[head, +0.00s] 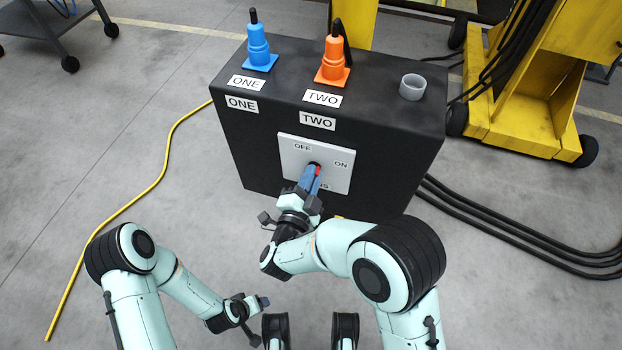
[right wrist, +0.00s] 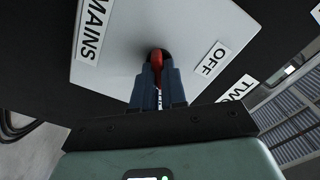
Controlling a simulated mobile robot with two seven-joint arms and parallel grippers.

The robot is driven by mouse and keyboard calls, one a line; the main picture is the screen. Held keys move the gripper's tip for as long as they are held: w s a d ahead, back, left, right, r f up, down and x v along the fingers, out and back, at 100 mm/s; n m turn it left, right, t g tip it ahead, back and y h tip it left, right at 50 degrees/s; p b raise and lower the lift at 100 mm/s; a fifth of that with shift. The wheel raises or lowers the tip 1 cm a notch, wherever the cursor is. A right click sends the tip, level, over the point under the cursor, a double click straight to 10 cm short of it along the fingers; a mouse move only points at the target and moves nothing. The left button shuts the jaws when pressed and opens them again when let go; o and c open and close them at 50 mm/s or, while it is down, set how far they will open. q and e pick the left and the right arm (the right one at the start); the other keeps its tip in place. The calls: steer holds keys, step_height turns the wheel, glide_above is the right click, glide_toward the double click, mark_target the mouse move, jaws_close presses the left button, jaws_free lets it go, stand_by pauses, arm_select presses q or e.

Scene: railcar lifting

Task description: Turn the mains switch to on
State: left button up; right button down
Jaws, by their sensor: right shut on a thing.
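The mains switch plate (head: 335,177) is a light grey square on the front of a black cabinet. It has OFF at its top, ON at its right, and a partly hidden MAINS label. The switch's red handle (head: 318,170) is at the plate's middle. My right gripper (head: 311,176) is shut on it with blue fingers. In the right wrist view the handle (right wrist: 157,60) shows between the fingertips (right wrist: 157,75), with OFF to the right and MAINS to the left. The handle's exact angle is hard to tell. My left gripper (head: 262,302) is low, away from the cabinet.
The black cabinet (head: 400,150) carries a blue plug (head: 258,45) marked ONE, an orange plug (head: 332,60) marked TWO and a grey cup (head: 412,87). A yellow cable (head: 150,185) lies at left, black cables (head: 520,245) at right. A yellow wheeled machine (head: 520,125) stands behind right.

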arm_select(q)
steer(key=shift+s+a+f+b, duration=0.2)
steer(key=shift+f+b, duration=0.1)
steer(key=shift+f, duration=0.3)
steer(key=shift+s+a+f+b, duration=0.2)
steer(key=shift+f+b, duration=0.1)
steer(key=shift+f, duration=0.3)
arm_select(e)
steer(key=shift+f+m, duration=0.1)
steer(key=shift+m, duration=0.9)
steer(key=c, duration=1.2)
jaws_free()
